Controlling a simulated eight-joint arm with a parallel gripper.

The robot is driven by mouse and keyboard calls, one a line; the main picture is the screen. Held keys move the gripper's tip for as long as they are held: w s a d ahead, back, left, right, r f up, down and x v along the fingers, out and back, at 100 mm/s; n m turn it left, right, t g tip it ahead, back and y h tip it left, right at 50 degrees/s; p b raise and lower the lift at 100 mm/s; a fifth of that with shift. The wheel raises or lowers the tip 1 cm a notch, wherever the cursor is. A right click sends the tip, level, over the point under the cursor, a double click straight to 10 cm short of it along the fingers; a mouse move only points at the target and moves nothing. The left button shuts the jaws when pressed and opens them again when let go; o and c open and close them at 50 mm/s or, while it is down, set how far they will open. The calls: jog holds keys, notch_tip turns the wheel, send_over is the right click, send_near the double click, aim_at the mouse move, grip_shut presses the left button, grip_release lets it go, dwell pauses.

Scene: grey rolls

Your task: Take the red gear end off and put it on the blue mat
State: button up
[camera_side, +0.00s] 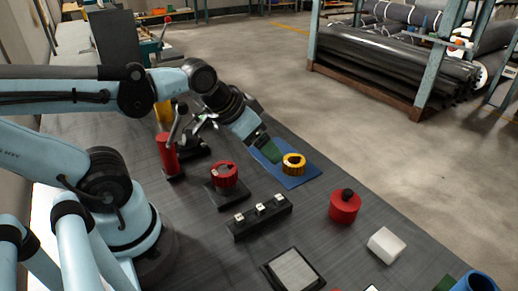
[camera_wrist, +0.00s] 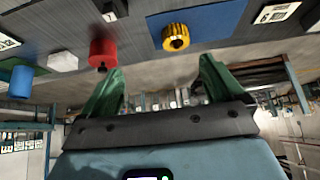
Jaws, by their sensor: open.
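The red gear end (camera_side: 224,174) sits on a dark block in the side view, left of the blue mat; I do not make it out in the wrist view. The blue mat (camera_side: 306,175) lies flat on the dark table and shows at the top of the wrist view (camera_wrist: 225,22). A yellow gear ring (camera_side: 293,163) is on the mat, also in the wrist view (camera_wrist: 176,37). My gripper (camera_side: 266,148) has green fingers and is by the mat, just left of the yellow gear. In the wrist view, its fingers (camera_wrist: 160,78) are spread with nothing between them.
A red cylinder with a black knob (camera_side: 345,206) and a white block (camera_side: 385,245) stand toward the front right. A black bar with metal pieces (camera_side: 260,215) lies in front of the red gear. A red post (camera_side: 168,153) stands at left. Bare table separates these.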

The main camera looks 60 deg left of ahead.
jog(key=s+a+r+m+g, duration=0.2)
jog(key=s+a+r+g, duration=0.1)
jog(key=s+a+g, duration=0.25)
jog(key=g, duration=0.1)
send_over(225, 169)
jog(key=shift+s+d+f, duration=0.1)
jog(key=shift+f, duration=1.6)
jog(key=shift+s+d+f, duration=0.1)
jog(key=shift+f, duration=1.6)
jog(key=shift+w+a+f, duration=0.1)
jog(key=shift+w+f, duration=0.05)
jog(key=shift+f, duration=0.7)
jog(key=shift+w+a+f, duration=0.1)
jog(key=shift+f, duration=1.65)
jog(key=shift+c, duration=0.3)
jog(key=c, duration=1.3)
jog(key=shift+r, duration=0.15)
